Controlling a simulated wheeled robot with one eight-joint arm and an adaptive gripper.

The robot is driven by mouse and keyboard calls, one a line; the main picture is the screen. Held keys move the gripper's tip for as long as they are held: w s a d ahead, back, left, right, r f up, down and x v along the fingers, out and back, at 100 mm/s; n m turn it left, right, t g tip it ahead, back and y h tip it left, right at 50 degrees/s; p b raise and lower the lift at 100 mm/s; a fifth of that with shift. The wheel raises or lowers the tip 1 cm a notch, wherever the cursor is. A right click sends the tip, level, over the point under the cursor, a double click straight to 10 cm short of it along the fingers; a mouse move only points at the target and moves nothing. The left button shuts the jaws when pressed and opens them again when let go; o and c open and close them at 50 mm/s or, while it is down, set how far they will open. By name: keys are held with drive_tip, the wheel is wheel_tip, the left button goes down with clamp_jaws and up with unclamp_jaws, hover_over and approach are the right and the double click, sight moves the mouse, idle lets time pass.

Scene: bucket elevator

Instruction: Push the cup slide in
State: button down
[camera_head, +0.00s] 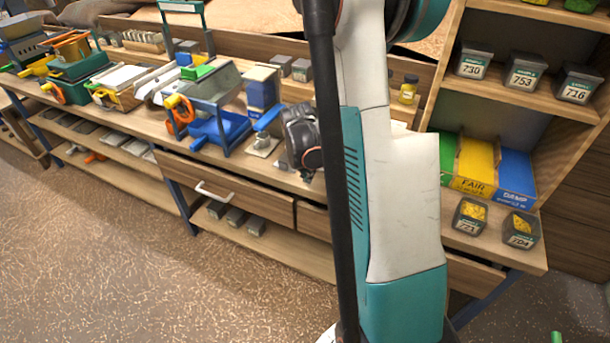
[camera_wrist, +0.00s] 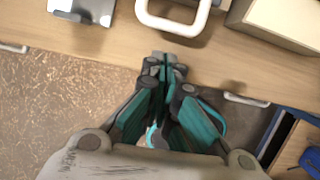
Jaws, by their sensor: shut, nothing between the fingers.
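My gripper (camera_wrist: 168,62) is shut and empty in the wrist view. Its fingertips show over the wooden bench top near its front edge. A white loop handle (camera_wrist: 172,22) lies just beyond the fingertips, apart from them in the picture. In the head view the dark gripper body (camera_head: 302,140) is at the bench front, partly behind my arm, and its fingertips are not clear. Left of it stand a small device with a blue lever and pale base (camera_head: 263,142) and a blue-framed machine with an orange wheel (camera_head: 215,128). I cannot tell for sure which part is the cup slide.
The bench top (camera_wrist: 100,42) is clear around the fingertips. A grey metal piece (camera_wrist: 82,10) and a beige box (camera_wrist: 278,22) flank the loop handle. Drawers with a white handle (camera_head: 214,192) are below. A shelf with numbered cups (camera_head: 474,62) and coloured bins (camera_head: 474,168) stands right.

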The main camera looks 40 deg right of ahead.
drive_tip(key=shift+w+d+f, duration=0.15)
drive_tip(key=shift+w+d, duration=0.2)
drive_tip(key=shift+d, duration=0.45)
drive_tip(key=shift+w+d, duration=0.25)
drive_tip(key=shift+d, duration=0.35)
drive_tip(key=shift+w+d, duration=0.25)
drive_tip(key=shift+d, duration=0.35)
drive_tip(key=shift+a, duration=0.1)
